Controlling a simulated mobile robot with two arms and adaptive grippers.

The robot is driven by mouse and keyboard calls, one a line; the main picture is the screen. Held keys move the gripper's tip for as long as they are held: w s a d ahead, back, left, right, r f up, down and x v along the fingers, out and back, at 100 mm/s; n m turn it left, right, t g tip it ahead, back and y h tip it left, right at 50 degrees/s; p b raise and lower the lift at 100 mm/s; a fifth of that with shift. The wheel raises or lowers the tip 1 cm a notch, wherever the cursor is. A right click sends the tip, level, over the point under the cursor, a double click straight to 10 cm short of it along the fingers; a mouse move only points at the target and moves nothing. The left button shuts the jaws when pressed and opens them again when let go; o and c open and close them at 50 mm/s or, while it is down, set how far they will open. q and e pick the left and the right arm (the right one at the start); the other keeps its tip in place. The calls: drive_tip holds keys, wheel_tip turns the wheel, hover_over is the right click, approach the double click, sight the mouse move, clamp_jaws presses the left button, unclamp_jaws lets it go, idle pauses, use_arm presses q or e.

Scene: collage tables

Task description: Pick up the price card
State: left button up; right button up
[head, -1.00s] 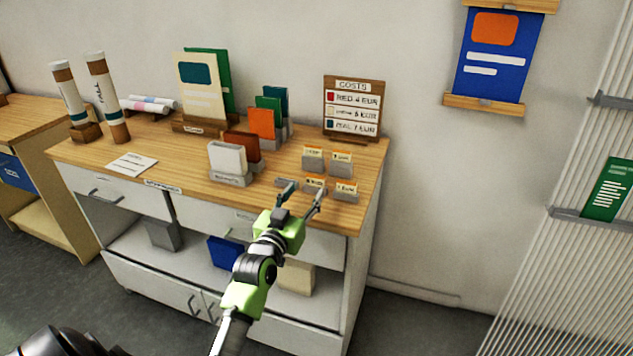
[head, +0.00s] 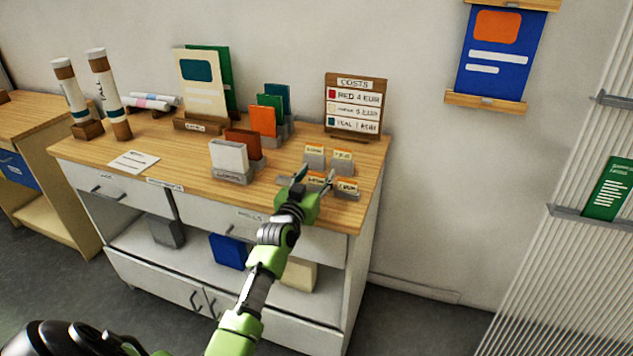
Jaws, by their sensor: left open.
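Several small price cards with orange top strips stand in grey holders at the right front of the wooden counter top (head: 195,165). Two are in the back row, the left back card (head: 314,152) and the right back card (head: 342,156). In the front row, a right front card (head: 347,185) shows, and another card is partly hidden behind my fingers. My left gripper (head: 315,177) is open at the front row, its fingers on either side of the partly hidden card. I cannot tell whether they touch it. My right gripper is not in view.
A "COSTS" board (head: 354,106) stands behind the cards. A white card block (head: 229,157) and coloured cards in holders stand to their left. A paper sheet (head: 133,162) and two upright rolls are further left. The counter's right edge is close to the cards.

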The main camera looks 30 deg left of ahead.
use_arm(q)
drive_tip(key=c, duration=0.6)
drive_tip(key=shift+o, duration=0.2)
